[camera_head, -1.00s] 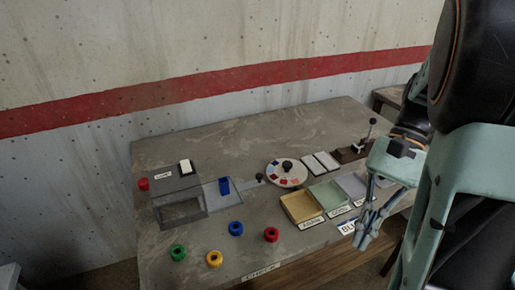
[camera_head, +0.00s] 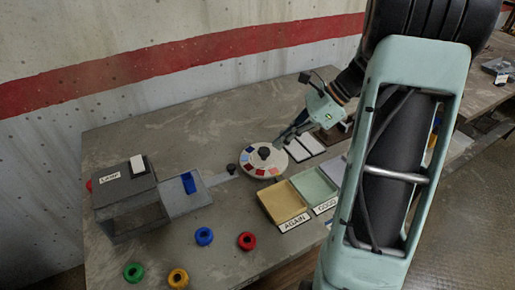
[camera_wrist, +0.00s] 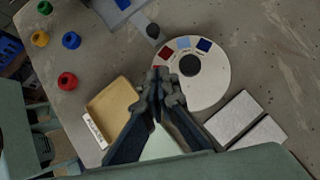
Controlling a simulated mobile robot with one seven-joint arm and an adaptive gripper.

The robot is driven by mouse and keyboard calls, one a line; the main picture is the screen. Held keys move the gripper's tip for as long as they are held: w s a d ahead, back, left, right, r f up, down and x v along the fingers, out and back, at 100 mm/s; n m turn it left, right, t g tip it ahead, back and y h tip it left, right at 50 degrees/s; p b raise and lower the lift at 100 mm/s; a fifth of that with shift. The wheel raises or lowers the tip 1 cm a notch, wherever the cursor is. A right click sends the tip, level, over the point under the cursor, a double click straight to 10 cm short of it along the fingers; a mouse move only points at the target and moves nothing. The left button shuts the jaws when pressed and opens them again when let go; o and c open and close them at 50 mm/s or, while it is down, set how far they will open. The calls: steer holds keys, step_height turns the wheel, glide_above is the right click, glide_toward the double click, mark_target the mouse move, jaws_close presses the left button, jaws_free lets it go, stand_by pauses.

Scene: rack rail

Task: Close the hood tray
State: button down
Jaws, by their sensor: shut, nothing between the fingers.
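The grey hood (camera_head: 130,205) labelled LAMP stands at the left of the table in the head view. Its flat tray (camera_head: 190,196) is pulled out to the right, with a blue piece (camera_head: 189,183) on it. A handle bar with a dark knob (camera_head: 231,169) extends from the tray's right side. In the wrist view the knob (camera_wrist: 153,31) and the tray's edge (camera_wrist: 122,10) show at the top. My gripper (camera_head: 279,143) is shut and empty, at the back edge of the round dial, right of the knob and apart from it. The wrist view shows its closed fingers (camera_wrist: 157,85) over the dial's edge.
The white round dial (camera_head: 264,160) with coloured patches and a black centre knob lies beside the tray knob. Yellow (camera_head: 283,204) and green (camera_head: 314,187) bins stand in front of it. Several coloured rings, including a red one (camera_head: 247,241), lie at the front. Two white plates (camera_head: 305,147) lie right of the dial.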

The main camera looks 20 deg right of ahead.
steer(key=x, duration=0.8)
steer(key=shift+s+a+f+b, duration=0.1)
steer(key=shift+a+f+b, duration=0.2)
steer(key=shift+b, duration=0.05)
steer(key=a, duration=0.2)
steer(key=w+a, duration=0.1)
steer(key=shift+a+f, duration=0.1)
steer(key=shift+f, duration=0.3)
steer(key=shift+w+a, duration=0.15)
steer(key=shift+a, duration=0.3)
glide_toward(204, 189)
steer(key=a+f, duration=0.1)
steer(key=a, duration=0.1)
steer(key=w+a, duration=0.1)
steer(key=a, duration=0.1)
steer(key=a+f, duration=0.1)
steer(key=a, duration=0.1)
steer(key=shift+w+a+f, duration=0.25)
steer(key=shift+w+f, duration=0.1)
steer(key=shift+d, duration=0.1)
